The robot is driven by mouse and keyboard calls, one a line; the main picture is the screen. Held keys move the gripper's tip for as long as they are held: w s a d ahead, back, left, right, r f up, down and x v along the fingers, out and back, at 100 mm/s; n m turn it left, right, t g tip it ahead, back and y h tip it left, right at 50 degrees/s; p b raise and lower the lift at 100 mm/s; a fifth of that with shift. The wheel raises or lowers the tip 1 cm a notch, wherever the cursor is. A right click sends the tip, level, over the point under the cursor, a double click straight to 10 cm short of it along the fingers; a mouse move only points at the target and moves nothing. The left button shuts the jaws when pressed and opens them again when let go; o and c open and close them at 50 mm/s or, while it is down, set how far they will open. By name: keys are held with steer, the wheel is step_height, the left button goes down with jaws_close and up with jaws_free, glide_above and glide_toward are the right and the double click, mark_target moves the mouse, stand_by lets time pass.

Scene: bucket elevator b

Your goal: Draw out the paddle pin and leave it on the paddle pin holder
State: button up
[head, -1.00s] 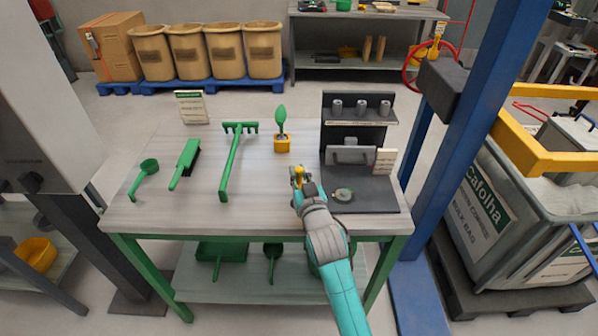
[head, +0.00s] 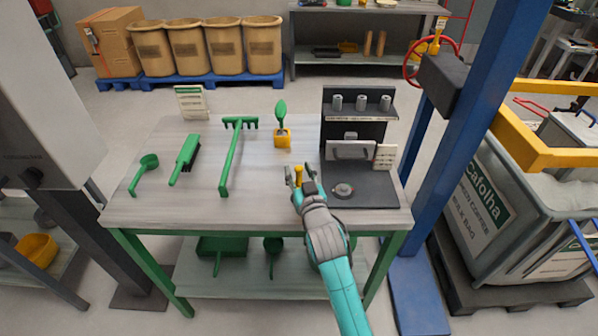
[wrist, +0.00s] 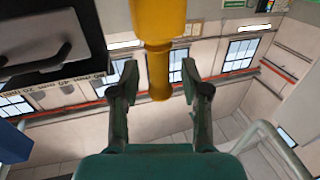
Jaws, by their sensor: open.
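A yellow pin (head: 299,175) with a knobbed end, which I take to be the paddle pin, shows between the two fingers of my gripper (head: 299,176) over the table's front middle. In the wrist view the narrower yellow pin (wrist: 159,75) ends in a knob between my fingers, with a gap on both sides. My gripper (wrist: 160,85) is open. A wider yellow part (wrist: 160,18) adjoins the pin at the picture's top; its far end is out of frame. I cannot tell which thing is the paddle pin holder.
The light table (head: 160,212) carries a green scoop (head: 148,163), brush (head: 184,158) and rake (head: 233,150). Behind my gripper a yellow block (head: 282,139) bears a green leaf-shaped tool. Right is a black stand (head: 385,197) with a grey disc (head: 343,190). A blue post (head: 460,120) rises beyond.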

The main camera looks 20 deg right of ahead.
steer(key=s, duration=1.2)
steer(key=shift+a, duration=0.3)
steer(key=s+f+g+y, duration=0.1)
steer(key=s+f, duration=0.4)
steer(key=s, duration=0.6)
steer(key=s+f+g, duration=0.1)
steer(key=s+f, duration=0.4)
steer(key=s, duration=0.6)
steer(key=s+r+g, duration=0.1)
steer(key=s+r, duration=0.1)
steer(key=s, duration=1.7)
steer(key=shift+s+d+r+n, duration=0.3)
steer(key=shift+s+r, duration=0.05)
